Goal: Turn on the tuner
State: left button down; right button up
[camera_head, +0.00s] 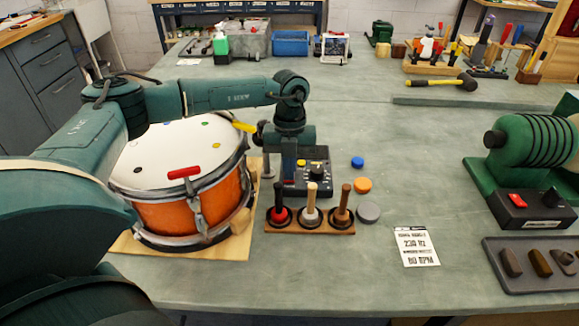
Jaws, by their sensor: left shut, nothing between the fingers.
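The tuner (318,176) is a dark box with a knob and small buttons on its sloped face, standing on the bench right of the drum. A yellow mark shows near its top left. My left gripper (289,176) is shut and points down at the tuner's left side, hiding part of it. I cannot tell whether it touches the tuner. My right gripper is not in view.
An orange drum (168,216) stands left on a wooden board (235,247). A wooden rack (322,227) with several handled tools stands in front of the tuner. Coloured discs (362,185) and a printed card (415,246) lie to the right. A green machine (530,150) stands far right.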

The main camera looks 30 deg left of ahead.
pick_arm(q)
jog(key=shift+f, duration=0.15)
jog(key=shift+w+a+r, duration=0.2)
jog(key=shift+w+a, duration=0.15)
jog(key=shift+w, duration=0.3)
